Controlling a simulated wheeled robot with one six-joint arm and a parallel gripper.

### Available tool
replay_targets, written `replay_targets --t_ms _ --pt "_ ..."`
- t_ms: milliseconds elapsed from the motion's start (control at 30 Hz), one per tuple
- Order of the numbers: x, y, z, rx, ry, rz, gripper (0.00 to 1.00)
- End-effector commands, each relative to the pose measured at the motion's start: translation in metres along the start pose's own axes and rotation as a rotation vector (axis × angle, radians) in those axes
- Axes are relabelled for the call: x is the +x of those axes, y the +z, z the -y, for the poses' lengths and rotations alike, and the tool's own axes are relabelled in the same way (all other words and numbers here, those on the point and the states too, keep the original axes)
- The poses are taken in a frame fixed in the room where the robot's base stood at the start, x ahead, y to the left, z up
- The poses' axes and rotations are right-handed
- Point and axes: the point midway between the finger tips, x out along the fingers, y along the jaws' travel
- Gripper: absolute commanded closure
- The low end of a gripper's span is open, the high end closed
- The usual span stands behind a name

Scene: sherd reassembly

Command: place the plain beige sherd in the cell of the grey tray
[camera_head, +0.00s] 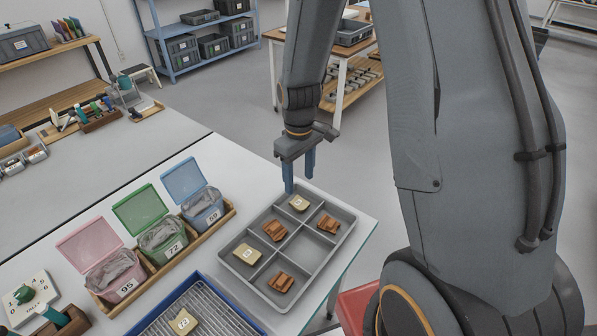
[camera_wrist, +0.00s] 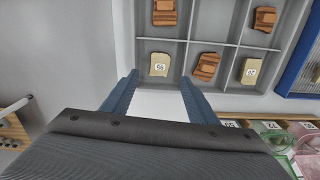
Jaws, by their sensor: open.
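The grey tray (camera_head: 347,211) has several cells and lies at the right of the white table. A beige sherd (camera_head: 299,203) with a white label sits in its far cell; it also shows in the wrist view (camera_wrist: 159,65). A second labelled beige sherd (camera_head: 247,254) sits in the left cell. A third beige sherd (camera_head: 184,322), also labelled, lies on a rack in the blue-rimmed tray (camera_head: 213,283). One grey tray cell (camera_head: 306,248) is empty. My gripper (camera_head: 300,184) is open and empty, fingers down, above the tray's far edge, beside the far beige sherd.
Reddish-brown sherds (camera_head: 275,231) fill the other cells of the grey tray. Pink, green and blue lidded bins (camera_head: 202,208) with bags stand in a wooden holder to the left. A small board (camera_head: 30,297) stands at the front left.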

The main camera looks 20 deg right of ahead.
Motion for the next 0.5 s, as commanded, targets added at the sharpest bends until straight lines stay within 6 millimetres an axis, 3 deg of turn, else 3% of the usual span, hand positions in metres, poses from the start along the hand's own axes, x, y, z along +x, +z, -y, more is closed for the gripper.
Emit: replay_targets --t_ms 333,500 --pt "-0.03 0.003 0.002 0.013 0.002 -0.004 0.47" --pt "-0.059 0.029 0.016 0.133 0.014 -0.032 0.47"
